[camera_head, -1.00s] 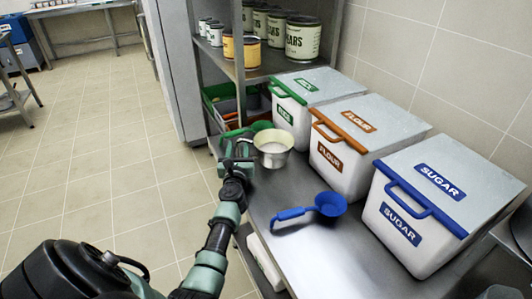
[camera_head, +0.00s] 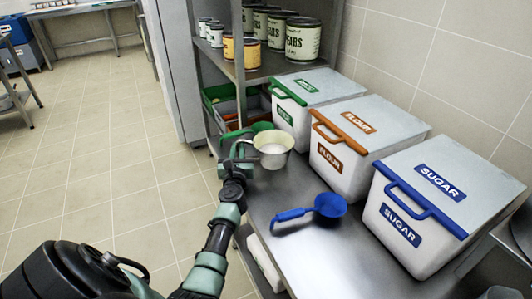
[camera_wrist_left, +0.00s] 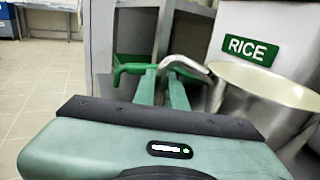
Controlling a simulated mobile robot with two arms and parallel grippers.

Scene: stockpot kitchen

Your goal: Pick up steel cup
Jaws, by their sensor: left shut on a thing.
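The steel cup (camera_head: 275,160) is a pale metal cup at the back left of the steel counter, in front of the rice bin. In the left wrist view the cup (camera_wrist_left: 250,100) is at the right, with its handle running left to my fingers. My left gripper (camera_head: 240,148) is at the cup's left side. In the wrist view its fingers (camera_wrist_left: 172,68) are shut on the cup's handle. I cannot tell whether the cup's base touches the counter. My right gripper is not in view.
A green scoop (camera_head: 260,127) lies just behind the cup. A blue scoop (camera_head: 329,206) lies nearer on the counter (camera_head: 290,258). Rice (camera_head: 291,117), flour (camera_head: 340,164) and sugar (camera_head: 400,230) bins line the right. A shelf with cans (camera_head: 302,38) stands behind.

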